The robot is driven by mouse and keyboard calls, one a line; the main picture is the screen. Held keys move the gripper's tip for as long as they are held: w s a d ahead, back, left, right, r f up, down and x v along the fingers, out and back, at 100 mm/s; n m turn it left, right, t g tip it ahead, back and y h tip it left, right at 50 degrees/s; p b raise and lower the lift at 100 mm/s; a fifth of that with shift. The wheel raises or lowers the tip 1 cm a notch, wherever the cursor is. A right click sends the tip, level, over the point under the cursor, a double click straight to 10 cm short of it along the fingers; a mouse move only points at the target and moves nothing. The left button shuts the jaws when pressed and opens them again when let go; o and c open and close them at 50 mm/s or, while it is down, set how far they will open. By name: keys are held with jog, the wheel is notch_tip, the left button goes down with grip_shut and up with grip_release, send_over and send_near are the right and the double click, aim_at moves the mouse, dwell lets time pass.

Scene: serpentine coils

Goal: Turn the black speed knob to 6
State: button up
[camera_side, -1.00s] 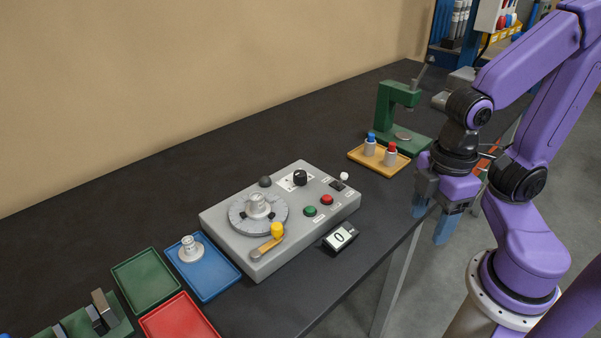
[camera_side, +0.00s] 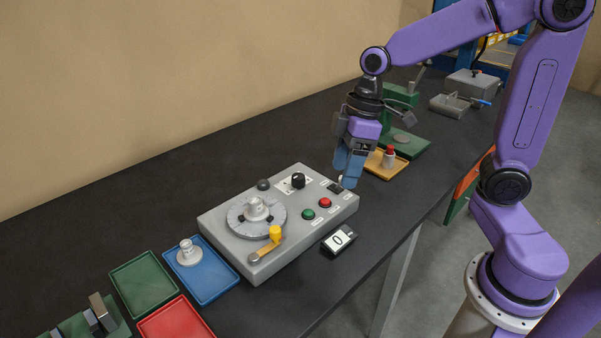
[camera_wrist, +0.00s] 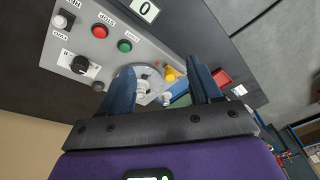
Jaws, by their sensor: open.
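The black speed knob (camera_side: 298,180) sits on a white scale plate near the back right of the grey control box (camera_side: 224,232). In the wrist view the knob (camera_wrist: 80,64) shows at the left, beyond my left finger; the scale is too small to read which number it points to. My gripper (camera_side: 345,180) is open and empty, fingers down, near the right end of the box. It also shows in the wrist view (camera_wrist: 162,88), with its two blue fingers apart. In the side view the knob stands to the left of the fingertips, apart from them.
The box carries a turntable (camera_side: 240,216), a green button (camera_side: 308,214), a red button (camera_side: 325,202) and a yellow-knobbed crank (camera_side: 275,233). A counter (camera_side: 338,239) reading 0 stands in front. A yellow tray (camera_side: 377,170) and a green press (camera_side: 412,146) are behind my gripper.

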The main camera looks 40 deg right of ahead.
jog(key=w+d+m+t, duration=0.1)
jog(key=w+d, duration=0.4)
jog(key=w, duration=0.4)
jog(key=t, duration=0.1)
send_near(299, 176)
jog(key=shift+m+y, duration=0.3)
jog(key=shift+y, duration=0.1)
jog(key=x, duration=0.8)
jog(key=shift+w+d+f, duration=0.15)
jog(key=shift+d+f, duration=0.1)
jog(key=shift+f, duration=0.2)
jog(key=c, duration=1)
